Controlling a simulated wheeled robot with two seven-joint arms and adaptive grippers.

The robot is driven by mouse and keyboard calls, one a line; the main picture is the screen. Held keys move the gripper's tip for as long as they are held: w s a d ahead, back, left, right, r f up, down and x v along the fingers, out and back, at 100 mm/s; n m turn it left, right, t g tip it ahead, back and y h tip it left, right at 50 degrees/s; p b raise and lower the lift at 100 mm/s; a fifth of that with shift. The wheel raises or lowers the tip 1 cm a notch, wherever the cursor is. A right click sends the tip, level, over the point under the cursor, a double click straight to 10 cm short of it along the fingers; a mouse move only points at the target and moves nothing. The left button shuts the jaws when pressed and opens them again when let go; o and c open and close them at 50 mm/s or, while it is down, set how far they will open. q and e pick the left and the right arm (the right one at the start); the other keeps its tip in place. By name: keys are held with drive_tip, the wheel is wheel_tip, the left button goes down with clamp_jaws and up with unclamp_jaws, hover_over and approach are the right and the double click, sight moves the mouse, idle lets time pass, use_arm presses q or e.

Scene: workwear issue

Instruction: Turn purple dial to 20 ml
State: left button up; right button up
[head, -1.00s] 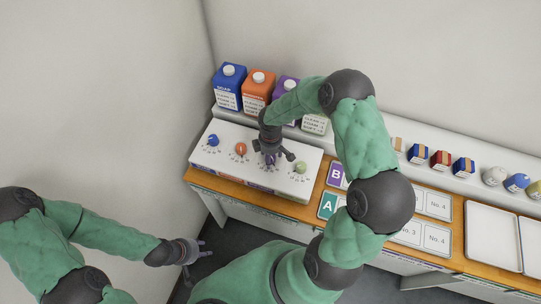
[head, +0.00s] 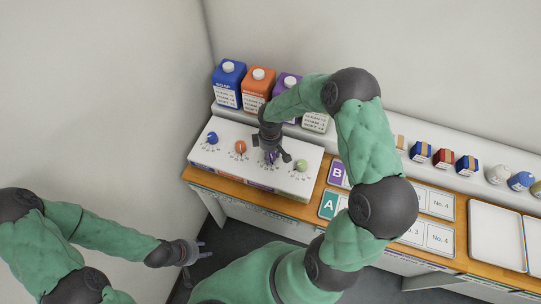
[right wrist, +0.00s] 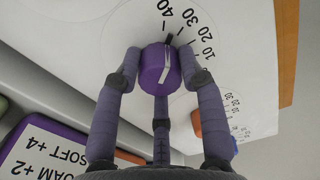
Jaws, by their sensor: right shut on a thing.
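The purple dial (right wrist: 152,68) is between the fingers of my right gripper (right wrist: 160,68) in the right wrist view. The fingers are shut on it. A pale line runs across its top, and its dark pointer tip faces the 30 and 40 end of the printed scale (right wrist: 189,32). I cannot tell the exact mark. In the head view my right gripper (head: 271,157) reaches down onto the white dial panel (head: 225,168) and mostly hides the purple dial. My left gripper (head: 196,252) is open and empty, low at the left, away from the panel.
A blue dial (head: 212,138), an orange dial (head: 240,147) and a green dial (head: 301,165) share the panel. Blue (head: 228,84), orange (head: 257,86) and purple (head: 287,88) cartons stand behind it. Label cards and a white tray (head: 496,236) lie to the right.

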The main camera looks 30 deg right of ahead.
sight(271, 154)
drive_tip(key=m+b, duration=0.3)
drive_tip(key=m, duration=0.1)
drive_tip(key=shift+f, duration=0.15)
drive_tip(key=shift+m+b, duration=0.95)
drive_tip(key=shift+m, duration=0.65)
drive_tip(key=o, duration=1.2)
drive_tip(key=shift+c, duration=0.2)
drive_tip(key=shift+r, duration=0.25)
wheel_tip(271, 154, up, 12)
drive_tip(key=shift+f, duration=0.15)
